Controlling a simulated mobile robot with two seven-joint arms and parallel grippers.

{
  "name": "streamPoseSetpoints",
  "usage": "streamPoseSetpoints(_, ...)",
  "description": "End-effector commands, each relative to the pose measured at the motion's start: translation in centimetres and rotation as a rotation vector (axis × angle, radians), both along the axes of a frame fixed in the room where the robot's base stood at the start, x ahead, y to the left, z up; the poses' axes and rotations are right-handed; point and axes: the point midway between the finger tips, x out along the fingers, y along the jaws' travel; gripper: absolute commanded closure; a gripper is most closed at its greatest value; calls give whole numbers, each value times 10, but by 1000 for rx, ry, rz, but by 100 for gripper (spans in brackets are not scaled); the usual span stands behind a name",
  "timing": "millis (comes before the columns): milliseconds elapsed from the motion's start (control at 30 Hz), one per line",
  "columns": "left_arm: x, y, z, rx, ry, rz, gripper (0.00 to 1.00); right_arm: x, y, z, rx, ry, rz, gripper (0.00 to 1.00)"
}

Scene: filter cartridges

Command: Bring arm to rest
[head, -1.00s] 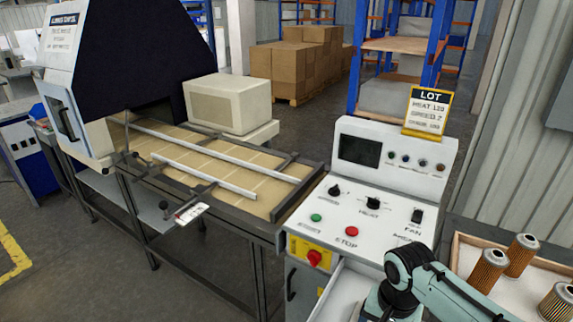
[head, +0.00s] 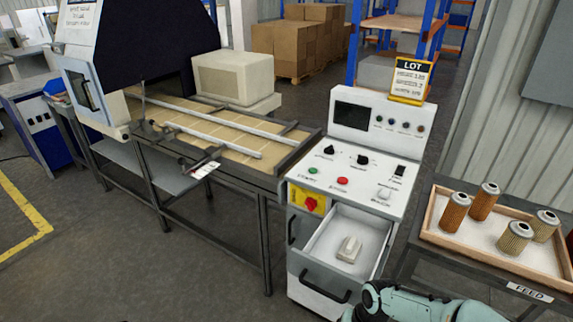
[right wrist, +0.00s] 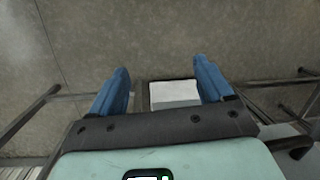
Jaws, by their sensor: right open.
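My right arm (head: 425,305) shows at the bottom of the head view, low in front of the control cabinet; its gripper is outside that view. In the right wrist view my right gripper (right wrist: 161,66) has its two blue fingers wide apart, with nothing held between them. A white block-like thing (right wrist: 175,93) shows beyond the gap; I cannot tell what it is. My left gripper is in neither current view.
The control cabinet (head: 345,170) has an open drawer (head: 318,262) holding a small pale object (head: 349,249). Right of it, a wooden tray (head: 482,259) holds several filter cartridges (head: 482,202). A conveyor (head: 215,150) runs left. Open floor (head: 90,270) lies at the lower left.

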Motion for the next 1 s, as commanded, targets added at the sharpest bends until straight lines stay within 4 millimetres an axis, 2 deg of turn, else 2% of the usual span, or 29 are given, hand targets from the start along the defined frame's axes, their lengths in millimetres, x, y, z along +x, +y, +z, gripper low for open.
streamPoseSetpoints(33,2,0,6,0,-2,0,57,-14,6,-34,36,29,16,20)
streamPoseSetpoints(100,4,0,12,-1,-5,0,57,-36,15,-79,92,38,34,20)
streamPoseSetpoints(200,7,0,21,-1,-7,-1,57,-76,25,-134,153,40,36,20)
streamPoseSetpoints(333,12,0,31,0,-12,0,57,-135,32,-181,184,33,25,20)
streamPoseSetpoints(400,14,0,35,0,-15,0,57,-163,33,-194,182,29,20,20)
streamPoseSetpoints(500,16,0,38,-1,-17,0,57,-192,34,-205,169,23,18,20)
streamPoseSetpoints(600,17,0,40,0,-18,0,57,-208,33,-209,157,19,20,20)
streamPoseSetpoints(700,17,0,40,0,-18,0,57,-213,33,-211,151,15,21,20)
streamPoseSetpoints(1000,17,0,40,0,-18,0,57,-212,33,-211,151,13,22,20)
